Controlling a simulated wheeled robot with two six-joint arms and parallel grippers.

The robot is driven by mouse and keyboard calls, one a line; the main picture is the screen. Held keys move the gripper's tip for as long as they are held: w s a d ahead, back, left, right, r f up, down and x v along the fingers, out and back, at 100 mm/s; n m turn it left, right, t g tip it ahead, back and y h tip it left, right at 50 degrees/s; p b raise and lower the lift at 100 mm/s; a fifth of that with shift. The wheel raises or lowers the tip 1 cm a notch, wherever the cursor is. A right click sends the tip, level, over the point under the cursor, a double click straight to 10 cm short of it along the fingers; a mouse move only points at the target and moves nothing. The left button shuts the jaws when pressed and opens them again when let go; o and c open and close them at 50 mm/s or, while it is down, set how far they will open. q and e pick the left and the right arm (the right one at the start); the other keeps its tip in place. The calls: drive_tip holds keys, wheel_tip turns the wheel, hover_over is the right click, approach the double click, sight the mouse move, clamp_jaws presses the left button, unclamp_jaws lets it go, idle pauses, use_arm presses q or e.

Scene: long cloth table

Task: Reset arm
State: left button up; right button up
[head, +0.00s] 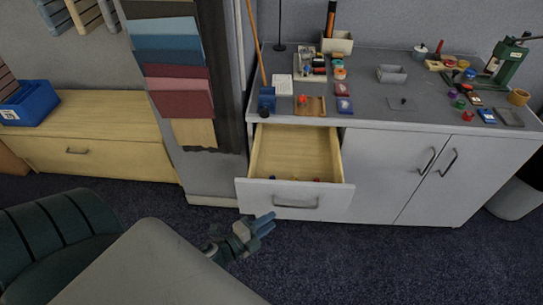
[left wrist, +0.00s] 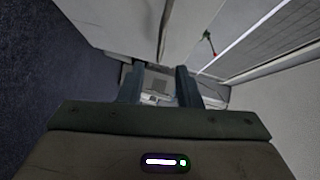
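My left gripper (head: 262,224) is low in the head view, just in front of the open drawer's lower front. In the left wrist view its two fingers (left wrist: 158,86) stand apart, with a pale grey shape between and beyond them that I cannot identify. No held object can be made out. The drawer (head: 295,187) of the grey cabinet (head: 378,170) is pulled out, with its handle below the rim. A few small dark and red items lie inside near its front. My right gripper is in neither view.
The cabinet top carries a wooden board (head: 310,106), a grey tray (head: 392,74), a green press (head: 505,62) and several small items. A wooden chest (head: 95,130) with a blue bin (head: 30,103) stands left. A dark chair (head: 60,240) is front left. Carpet (head: 400,265) is clear at right.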

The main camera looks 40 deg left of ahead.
use_arm(q)
drive_tip(key=s+a+f+n+g+y, duration=0.2)
drive_tip(key=s+f+n, duration=0.15)
drive_tip(key=f, duration=0.55)
drive_tip(key=s+a+f+n+g+y, duration=0.1)
drive_tip(key=s+a+f+n+g, duration=0.2)
drive_tip(key=f, duration=0.6)
drive_tip(key=s+a+f+n+g+y, duration=0.1)
drive_tip(key=s+a+f+n+y, duration=0.15)
drive_tip(key=f+n, duration=0.45)
drive_tip(key=s+d+f+n+g, duration=0.1)
drive_tip(key=s+f+g, duration=0.3)
drive_tip(key=s+f, duration=0.5)
drive_tip(key=s+d+f+n+g, duration=0.2)
drive_tip(key=s+f+n+g, duration=0.2)
drive_tip(key=s+f, duration=0.5)
drive_tip(key=s, duration=0.5)
drive_tip(key=shift+s+d+f+n+g, duration=0.2)
drive_tip(key=shift+d+f+n+g, duration=0.05)
drive_tip(key=shift+d+n+g, duration=0.1)
drive_tip(key=shift+h, duration=0.25)
